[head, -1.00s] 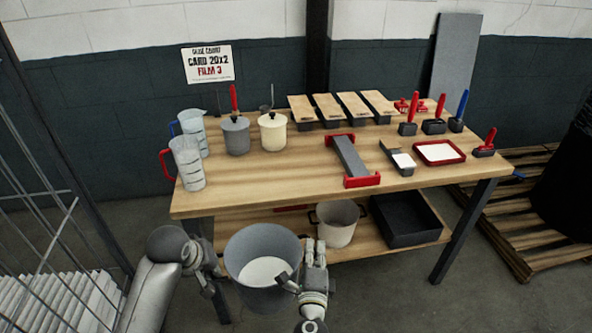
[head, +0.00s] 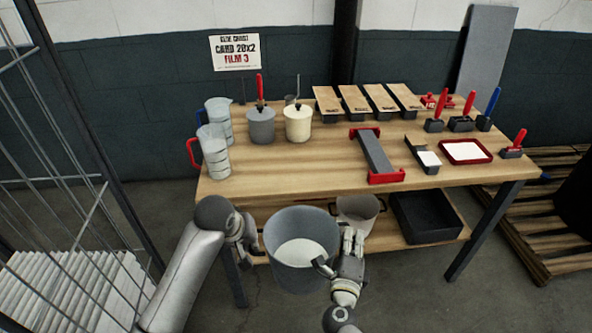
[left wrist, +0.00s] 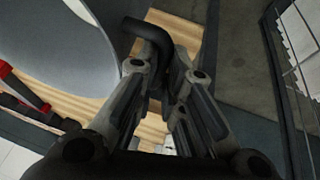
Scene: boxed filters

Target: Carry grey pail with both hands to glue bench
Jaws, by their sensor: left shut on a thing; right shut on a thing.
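The grey pail (head: 301,226), with a pale content or bottom inside, is held between my two hands in front of the bench's near edge. My left gripper (head: 256,245) is at its left side. In the left wrist view the left fingers (left wrist: 165,80) are shut on a dark handle (left wrist: 150,32) beside the pail's wall (left wrist: 70,40). My right gripper (head: 335,262) is at its right side and shut on it; the handle there is mostly hidden. The glue bench (head: 300,165) is a wooden-topped table right behind the pail.
Two clear jugs (head: 216,150), a grey pot (head: 261,125) and a cream pot (head: 298,123) stand on the bench's left. A cream pail (head: 357,212) and black bin (head: 430,217) sit on the lower shelf. A wire cage (head: 70,170) is left.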

